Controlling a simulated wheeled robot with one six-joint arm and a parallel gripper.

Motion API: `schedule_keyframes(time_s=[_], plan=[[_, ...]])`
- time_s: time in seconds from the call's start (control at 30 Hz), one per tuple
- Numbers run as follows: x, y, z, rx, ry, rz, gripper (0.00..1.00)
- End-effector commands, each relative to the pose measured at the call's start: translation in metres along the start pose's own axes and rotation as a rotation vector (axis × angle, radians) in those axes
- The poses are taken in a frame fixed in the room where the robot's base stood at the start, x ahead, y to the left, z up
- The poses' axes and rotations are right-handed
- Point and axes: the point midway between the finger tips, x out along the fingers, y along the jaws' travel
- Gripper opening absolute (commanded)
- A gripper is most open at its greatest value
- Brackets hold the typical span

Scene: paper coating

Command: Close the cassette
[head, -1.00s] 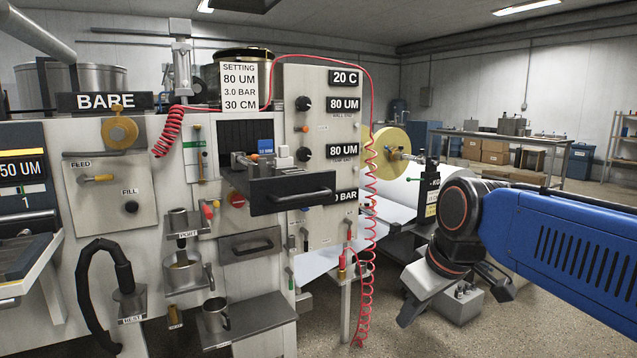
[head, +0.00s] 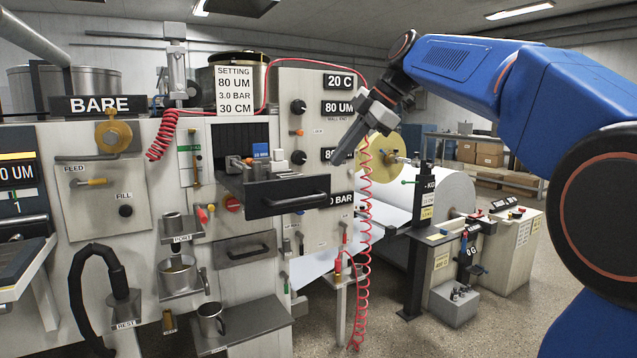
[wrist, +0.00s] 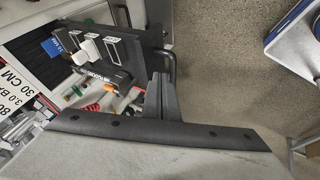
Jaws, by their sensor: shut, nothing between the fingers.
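The cassette is a black drawer (head: 262,192) with a bar handle (head: 300,202) on its front. It stands pulled out of a dark opening (head: 240,140) in the machine's front panel. A blue block, white blocks and a metal fitting show in it. My gripper (head: 340,158) is shut and empty, in the air above and to the right of the drawer's front, apart from it in the head view. In the wrist view my fingers (wrist: 162,97) point toward the drawer (wrist: 130,50), close beside its handle (wrist: 171,68); whether they touch cannot be told.
A coiled red hose (head: 366,220) hangs right of the drawer, near my gripper. A panel with black knobs (head: 298,107) and value labels is behind it. A second closed drawer (head: 248,250) sits below. A paper roll (head: 445,195) stands at right. The space before the cassette looks clear.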

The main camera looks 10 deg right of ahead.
Motion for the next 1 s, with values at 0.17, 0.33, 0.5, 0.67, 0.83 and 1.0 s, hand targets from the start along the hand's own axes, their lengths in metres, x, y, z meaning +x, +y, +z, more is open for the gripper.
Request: schedule_keyframes(time_s=[0.17,0.33,0.5,0.67,0.83,1.0], plan=[[0.010,0.002,-0.001,-0.014,0.005,-0.002,0.00],[0.036,0.001,-0.001,-0.012,0.005,-0.003,0.00],[0.064,0.001,-0.001,-0.011,0.005,-0.003,0.00],[0.085,0.001,-0.001,-0.011,0.004,-0.001,0.00],[0.097,0.002,-0.001,-0.011,0.003,0.000,0.00],[0.100,0.002,-0.001,-0.011,0.003,0.000,0.00]])
